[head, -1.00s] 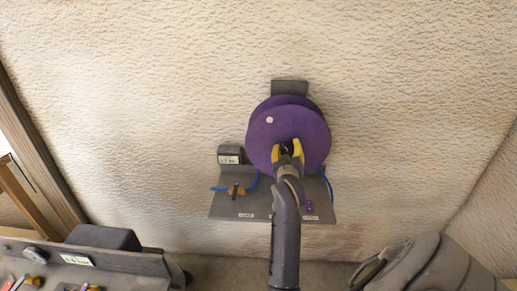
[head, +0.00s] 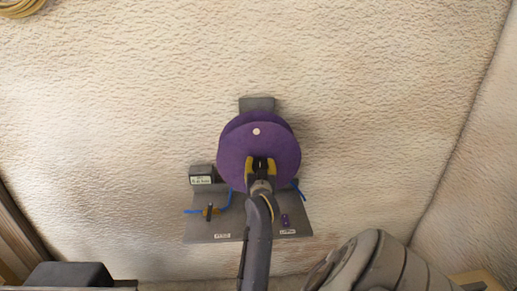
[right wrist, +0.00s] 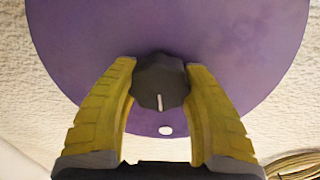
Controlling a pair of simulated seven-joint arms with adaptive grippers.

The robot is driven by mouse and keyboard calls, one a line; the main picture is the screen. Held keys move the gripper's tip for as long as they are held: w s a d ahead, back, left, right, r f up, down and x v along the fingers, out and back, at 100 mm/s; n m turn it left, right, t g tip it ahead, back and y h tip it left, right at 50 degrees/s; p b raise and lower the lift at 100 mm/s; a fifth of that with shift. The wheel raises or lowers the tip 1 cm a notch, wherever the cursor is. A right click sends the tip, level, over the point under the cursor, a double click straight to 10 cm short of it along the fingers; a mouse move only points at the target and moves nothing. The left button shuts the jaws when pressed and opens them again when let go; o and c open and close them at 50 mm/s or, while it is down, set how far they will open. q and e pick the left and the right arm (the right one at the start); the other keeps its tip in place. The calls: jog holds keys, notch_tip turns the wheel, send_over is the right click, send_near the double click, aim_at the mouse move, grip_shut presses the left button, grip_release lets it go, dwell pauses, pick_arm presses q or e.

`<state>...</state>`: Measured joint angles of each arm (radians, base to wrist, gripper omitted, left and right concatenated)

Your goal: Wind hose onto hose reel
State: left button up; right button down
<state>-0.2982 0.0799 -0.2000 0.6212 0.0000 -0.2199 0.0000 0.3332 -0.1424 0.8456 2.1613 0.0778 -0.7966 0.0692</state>
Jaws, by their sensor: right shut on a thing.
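The purple hose reel (head: 235,150) stands against the wall on a grey bracket, with a white dot (head: 256,131) near the top of its face. My right gripper (head: 261,166) is shut on the dark knob (right wrist: 160,84) at the reel's middle. In the right wrist view its yellow fingers flank the knob, which has a white line, and the reel (right wrist: 90,40) fills the background. The blue hose (head: 193,212) shows left of the reel, passing a yellow clip (head: 210,212), and a short piece shows at the right. The rest is hidden. My left gripper is out of view.
The grey shelf plate (head: 250,226) below the reel carries labels and a small purple fitting (head: 285,220). A dark box with a display (head: 201,176) sits left of the reel. A yellow coil (head: 20,7) is at the top left. The wall around is clear.

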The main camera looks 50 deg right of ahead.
aim_at(260, 136)
jog(key=shift+r, duration=0.35)
jog(key=c, duration=1)
grip_release()
jog(key=shift+c, duration=0.2)
jog(key=o, duration=0.5)
jog(key=shift+f, duration=0.2)
jog(key=shift+r, duration=5.05)
